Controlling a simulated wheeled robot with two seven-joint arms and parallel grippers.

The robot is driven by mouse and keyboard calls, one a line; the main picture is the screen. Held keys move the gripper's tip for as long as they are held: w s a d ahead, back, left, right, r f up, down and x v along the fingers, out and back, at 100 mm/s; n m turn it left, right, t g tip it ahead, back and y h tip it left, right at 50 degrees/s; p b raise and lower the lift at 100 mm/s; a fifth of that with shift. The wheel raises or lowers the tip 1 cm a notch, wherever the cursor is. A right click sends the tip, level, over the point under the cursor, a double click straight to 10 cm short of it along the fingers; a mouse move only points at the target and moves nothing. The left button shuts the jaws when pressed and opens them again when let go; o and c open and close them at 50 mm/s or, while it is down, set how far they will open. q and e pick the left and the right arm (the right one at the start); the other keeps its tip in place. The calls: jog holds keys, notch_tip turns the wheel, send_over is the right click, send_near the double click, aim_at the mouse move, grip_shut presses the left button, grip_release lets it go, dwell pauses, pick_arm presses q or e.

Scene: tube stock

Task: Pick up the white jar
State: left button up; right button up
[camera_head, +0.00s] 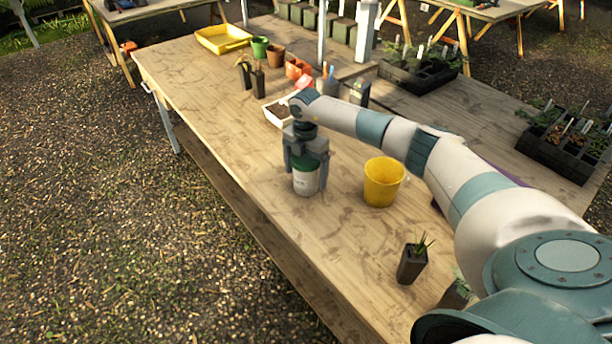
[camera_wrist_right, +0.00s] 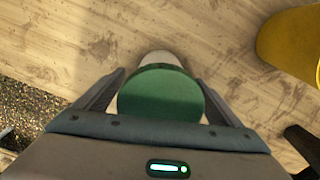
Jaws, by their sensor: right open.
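The white jar (camera_head: 306,181) with a dark green lid stands upright on the wooden table, near its left edge. My right gripper (camera_head: 306,178) is over it from above, with one finger on each side of the jar. In the right wrist view the green lid (camera_wrist_right: 160,95) fills the space between the open fingers, and a little of the jar's white body (camera_wrist_right: 160,58) shows beyond it. The gripper is open; whether a finger touches the jar I cannot tell. My left gripper is not in view.
A yellow bucket (camera_head: 383,182) stands close to the right of the jar. A small potted plant (camera_head: 412,262) is nearer on the table (camera_head: 230,130). A white tray of soil (camera_head: 277,112) lies behind the gripper. The table left of the jar is clear up to its edge.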

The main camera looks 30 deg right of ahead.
aim_at(306, 157)
jog(key=c, duration=1.2)
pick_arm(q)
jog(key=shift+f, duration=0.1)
pick_arm(e)
jog(key=shift+r, duration=0.15)
